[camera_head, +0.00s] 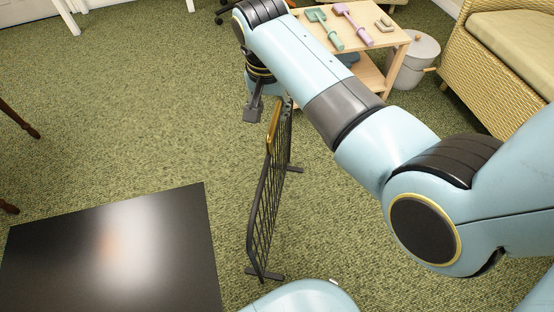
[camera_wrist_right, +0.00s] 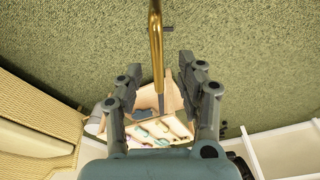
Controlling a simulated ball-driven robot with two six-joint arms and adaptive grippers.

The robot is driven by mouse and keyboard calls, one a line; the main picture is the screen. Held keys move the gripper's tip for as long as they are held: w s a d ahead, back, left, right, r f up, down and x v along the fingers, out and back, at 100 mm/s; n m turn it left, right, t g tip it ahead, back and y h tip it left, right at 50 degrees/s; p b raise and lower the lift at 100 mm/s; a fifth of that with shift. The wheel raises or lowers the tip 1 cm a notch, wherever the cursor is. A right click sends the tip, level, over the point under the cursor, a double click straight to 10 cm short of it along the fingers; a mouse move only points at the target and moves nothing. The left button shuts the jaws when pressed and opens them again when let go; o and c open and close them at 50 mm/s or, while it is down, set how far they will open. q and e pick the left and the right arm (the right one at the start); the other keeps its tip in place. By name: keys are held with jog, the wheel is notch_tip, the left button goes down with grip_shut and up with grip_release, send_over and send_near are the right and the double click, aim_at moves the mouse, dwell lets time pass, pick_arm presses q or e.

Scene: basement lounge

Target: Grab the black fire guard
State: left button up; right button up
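The black fire guard (camera_head: 263,213) stands upright on the green carpet, seen nearly edge-on in the head view. It has a dark mesh panel, dark feet and a brass handle (camera_head: 273,130) along its top. My right gripper (camera_head: 254,108) is at the far end of the handle, partly hidden by my arm. In the right wrist view my right gripper (camera_wrist_right: 160,78) is open. The brass handle (camera_wrist_right: 156,45) runs between its two fingers, with visible gaps on both sides. My left gripper is not in view.
A low wooden table (camera_head: 391,38) with a green tool (camera_head: 325,28) and a purple tool (camera_head: 352,22) stands behind my right arm. A grey bin (camera_head: 418,60) and a wicker chair (camera_head: 462,62) are at right. A glossy black panel (camera_head: 60,245) lies front left. Carpet left of the guard is clear.

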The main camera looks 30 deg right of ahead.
aim_at(273, 122)
jog(key=f, duration=0.1)
jog(key=f+b, duration=0.1)
jog(key=f, duration=0.2)
jog(key=shift+w+d+f, duration=0.2)
jog(key=shift+d+f, duration=0.1)
jog(key=shift+f+b, duration=0.45)
jog(key=shift+f, duration=0.15)
jog(key=f, duration=0.1)
jog(key=f+b, duration=0.1)
jog(key=f, duration=0.1)
jog(key=d+f+b, duration=0.1)
jog(key=shift+w+f, duration=0.15)
jog(key=shift+w, duration=0.15)
jog(key=shift+c, duration=0.3)
grip_shut()
jog(key=shift+w, duration=0.1)
